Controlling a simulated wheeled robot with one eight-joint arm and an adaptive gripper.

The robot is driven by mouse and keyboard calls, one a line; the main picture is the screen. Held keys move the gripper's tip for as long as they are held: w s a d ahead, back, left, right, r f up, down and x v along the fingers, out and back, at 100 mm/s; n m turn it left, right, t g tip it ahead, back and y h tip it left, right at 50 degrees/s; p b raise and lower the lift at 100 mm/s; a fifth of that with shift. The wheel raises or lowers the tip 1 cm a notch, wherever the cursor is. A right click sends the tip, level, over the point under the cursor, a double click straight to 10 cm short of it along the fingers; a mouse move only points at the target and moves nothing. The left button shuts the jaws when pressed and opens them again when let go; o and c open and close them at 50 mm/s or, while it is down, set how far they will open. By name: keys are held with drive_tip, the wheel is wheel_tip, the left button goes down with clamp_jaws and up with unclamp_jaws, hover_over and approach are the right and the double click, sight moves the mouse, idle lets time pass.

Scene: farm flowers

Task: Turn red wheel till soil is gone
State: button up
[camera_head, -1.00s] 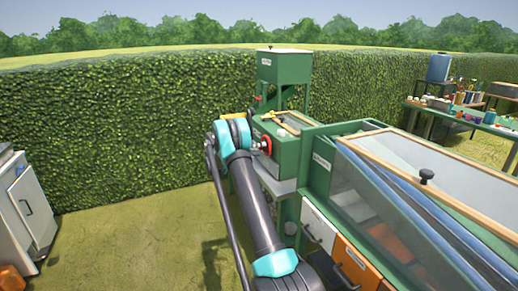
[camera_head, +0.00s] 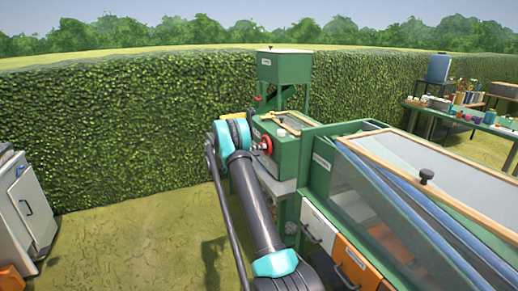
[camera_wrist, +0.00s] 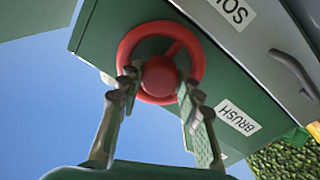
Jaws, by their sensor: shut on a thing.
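The red wheel (camera_wrist: 160,76) is a round ring with a hub and a spoke, mounted on the green machine (camera_wrist: 105,48). In the wrist view my gripper (camera_wrist: 158,86) has one finger on each side of the hub, with the tips at the wheel's lower part, shut on it. In the head view the red wheel (camera_head: 265,145) shows in part on the machine's near face, beside my arm's wrist. My fingers are hidden there. No soil can be made out in either view.
A green hopper (camera_head: 284,66) stands above the machine. To the right is a green cabinet with a clear slanted cover (camera_head: 385,190) and drawers (camera_head: 318,225). A white cabinet (camera_head: 27,210) stands at the far left. Grass is open between them, with a hedge behind.

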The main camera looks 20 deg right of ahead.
drive_tip(key=shift+f, duration=0.1)
drive_tip(key=o, duration=1.2)
drive_tip(key=shift+c, duration=0.2)
drive_tip(key=a, duration=1.2)
drive_tip(key=shift+s, duration=0.1)
